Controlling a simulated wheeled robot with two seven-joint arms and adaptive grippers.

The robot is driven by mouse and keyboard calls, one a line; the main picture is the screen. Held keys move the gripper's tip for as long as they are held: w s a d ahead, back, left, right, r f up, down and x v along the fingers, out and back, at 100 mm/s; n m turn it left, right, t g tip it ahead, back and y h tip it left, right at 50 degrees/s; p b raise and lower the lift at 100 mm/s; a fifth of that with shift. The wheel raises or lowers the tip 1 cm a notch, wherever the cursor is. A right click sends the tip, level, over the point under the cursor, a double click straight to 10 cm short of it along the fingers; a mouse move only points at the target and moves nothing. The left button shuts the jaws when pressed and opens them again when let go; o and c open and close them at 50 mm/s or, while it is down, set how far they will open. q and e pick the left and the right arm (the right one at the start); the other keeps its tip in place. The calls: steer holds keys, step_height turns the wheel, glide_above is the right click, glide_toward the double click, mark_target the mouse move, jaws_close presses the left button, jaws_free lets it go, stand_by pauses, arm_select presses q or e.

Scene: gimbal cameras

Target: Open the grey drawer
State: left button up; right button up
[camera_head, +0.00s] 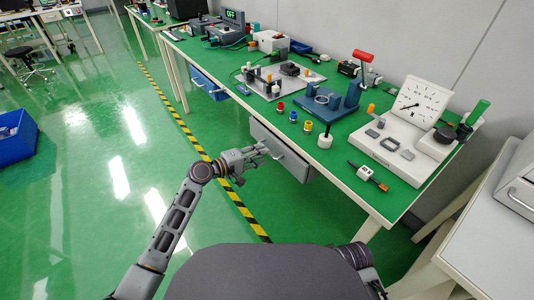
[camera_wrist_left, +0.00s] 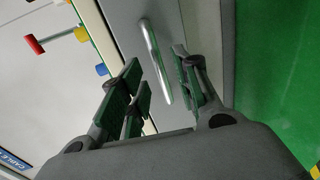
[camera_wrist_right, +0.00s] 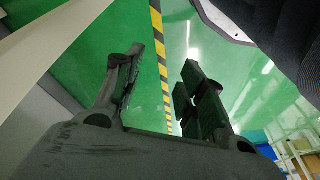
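The grey drawer (camera_head: 292,160) sits under the front edge of the green-topped workbench, its front close to that edge. Its metal bar handle (camera_wrist_left: 152,52) shows in the left wrist view, running between the finger pads in the picture. My left gripper (camera_head: 268,151) is at the drawer front, and its fingers (camera_wrist_left: 158,66) are apart on either side of the handle. I cannot tell whether a pad touches the handle. My right gripper (camera_wrist_right: 162,72) is open and empty, over the floor in the right wrist view. The head view does not show its fingers.
A blue drawer (camera_head: 208,85) hangs under the bench farther left. The bench top (camera_head: 330,175) carries several devices, coloured knobs and a gauge board (camera_head: 413,115).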

arm_select(q)
steer(key=shift+b+x, duration=0.3)
steer(key=shift+x, duration=1.6)
jaws_close()
